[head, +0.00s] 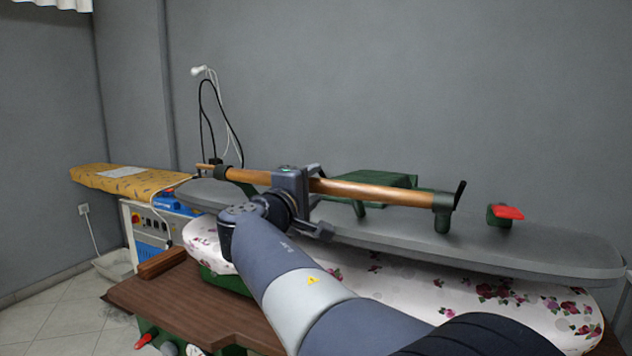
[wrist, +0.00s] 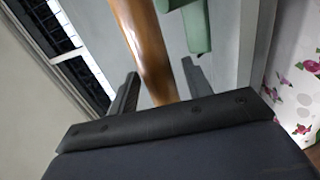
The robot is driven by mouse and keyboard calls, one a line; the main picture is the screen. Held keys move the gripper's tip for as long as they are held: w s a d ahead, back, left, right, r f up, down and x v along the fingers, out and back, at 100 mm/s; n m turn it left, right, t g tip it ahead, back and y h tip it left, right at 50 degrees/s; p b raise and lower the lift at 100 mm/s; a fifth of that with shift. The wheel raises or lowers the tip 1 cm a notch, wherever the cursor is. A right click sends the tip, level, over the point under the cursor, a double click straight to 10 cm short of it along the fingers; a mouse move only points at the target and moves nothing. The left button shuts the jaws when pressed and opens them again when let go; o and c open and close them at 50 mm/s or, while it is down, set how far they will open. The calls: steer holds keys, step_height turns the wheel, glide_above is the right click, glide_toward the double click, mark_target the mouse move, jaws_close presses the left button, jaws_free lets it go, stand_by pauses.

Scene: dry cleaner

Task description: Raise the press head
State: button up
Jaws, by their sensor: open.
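The press head (head: 560,250) is a long grey plate with a green housing (head: 385,182) on top. It lies low and roughly level over the flowered padded board (head: 470,300); I cannot tell whether they touch. A wooden bar handle (head: 375,192) runs along the head's front on green brackets. My gripper (head: 313,197) is at the handle, left of its middle, and hides part of it. In the wrist view the handle (wrist: 145,45) runs between the two open fingers of my gripper (wrist: 160,88), with gaps visible on both sides.
A brown wooden table (head: 200,300) carries the press. A red-topped knob (head: 507,212) stands on the head's right. A yellow ironing board (head: 125,180) and a blue-and-white control unit (head: 155,225) are at the left. A grey wall stands close behind.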

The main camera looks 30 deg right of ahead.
steer(key=shift+x, duration=1.1)
jaws_close()
